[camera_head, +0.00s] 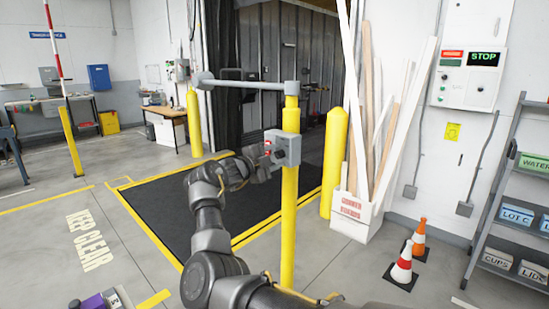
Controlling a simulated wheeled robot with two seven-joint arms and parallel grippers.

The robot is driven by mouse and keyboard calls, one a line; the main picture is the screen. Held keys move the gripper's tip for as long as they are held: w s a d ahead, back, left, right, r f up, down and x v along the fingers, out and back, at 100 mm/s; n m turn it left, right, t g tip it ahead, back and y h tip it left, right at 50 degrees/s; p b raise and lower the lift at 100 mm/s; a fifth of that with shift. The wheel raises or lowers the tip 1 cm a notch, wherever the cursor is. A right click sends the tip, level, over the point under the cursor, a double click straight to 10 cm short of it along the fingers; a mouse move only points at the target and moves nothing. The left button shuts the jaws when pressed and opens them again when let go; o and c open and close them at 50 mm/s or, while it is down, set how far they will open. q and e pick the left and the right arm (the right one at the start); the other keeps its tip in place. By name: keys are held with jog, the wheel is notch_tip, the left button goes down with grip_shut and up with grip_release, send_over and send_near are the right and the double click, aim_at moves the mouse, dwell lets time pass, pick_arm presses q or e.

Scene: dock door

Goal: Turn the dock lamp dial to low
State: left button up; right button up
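A grey control box (288,146) is fixed to a yellow post (290,205) near the middle of the view. It has a dark round knob, which looks like the lamp dial (280,154), and small red parts on its left side. My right gripper (264,167) is close to the left and lower side of the box. Its fingers are small and dark against the mat, so I cannot tell whether they are open or touch the dial. The dial's marks are too small to read. My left gripper is not in view.
A grey bar (245,85) reaches left from the post top. Behind it are a black floor mat (185,205) and another yellow post (335,160). To the right stand a box of planks (357,213), traffic cones (402,265), a STOP panel (468,78) and a shelf (503,160).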

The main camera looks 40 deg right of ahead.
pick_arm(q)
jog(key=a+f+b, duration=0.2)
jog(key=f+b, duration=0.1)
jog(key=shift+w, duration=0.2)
pick_arm(e)
jog(key=s+a, duration=0.1)
jog(key=a, duration=0.9)
jog(key=shift+a, duration=0.4)
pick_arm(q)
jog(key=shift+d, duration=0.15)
